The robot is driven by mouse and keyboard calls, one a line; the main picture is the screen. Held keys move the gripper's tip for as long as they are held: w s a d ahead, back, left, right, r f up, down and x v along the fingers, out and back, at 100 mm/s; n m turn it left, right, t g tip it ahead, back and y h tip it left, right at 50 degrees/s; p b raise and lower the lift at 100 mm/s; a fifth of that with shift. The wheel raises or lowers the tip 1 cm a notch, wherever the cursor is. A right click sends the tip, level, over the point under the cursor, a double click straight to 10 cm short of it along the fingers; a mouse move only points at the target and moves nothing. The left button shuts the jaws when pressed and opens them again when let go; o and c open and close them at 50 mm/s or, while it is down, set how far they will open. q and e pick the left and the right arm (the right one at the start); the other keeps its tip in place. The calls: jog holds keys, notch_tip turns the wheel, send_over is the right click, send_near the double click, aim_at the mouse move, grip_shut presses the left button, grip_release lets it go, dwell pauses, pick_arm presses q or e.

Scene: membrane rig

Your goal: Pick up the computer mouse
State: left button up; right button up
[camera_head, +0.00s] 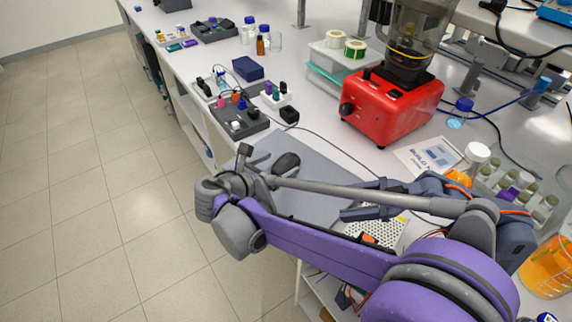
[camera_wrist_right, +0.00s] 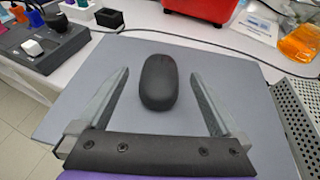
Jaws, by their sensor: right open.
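The computer mouse (camera_head: 287,161) is dark and rounded and lies on a grey mat (camera_head: 318,180) near the table's front edge. In the right wrist view the mouse (camera_wrist_right: 159,82) lies lengthwise ahead of the palm, between the two finger lines, with clear gaps on both sides. My right gripper (camera_head: 262,167) is open and empty at the front-left of the mouse; its grey fingers (camera_wrist_right: 158,83) spread on either side in the wrist view. My right arm hides part of the mat in the head view. My left gripper is not seen.
A red blender (camera_head: 392,108) stands behind the mat. A dark control panel (camera_head: 240,118) with knobs sits to the left, and a cable runs behind the mouse. A perforated metal tray (camera_wrist_right: 301,124) is to the right. A dark blue mechanism (camera_head: 375,200) is near my arm.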

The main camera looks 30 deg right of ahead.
aim_at(282, 164)
jog(key=x, duration=0.4)
jog(key=shift+f, duration=0.2)
jog(key=c, duration=1.4)
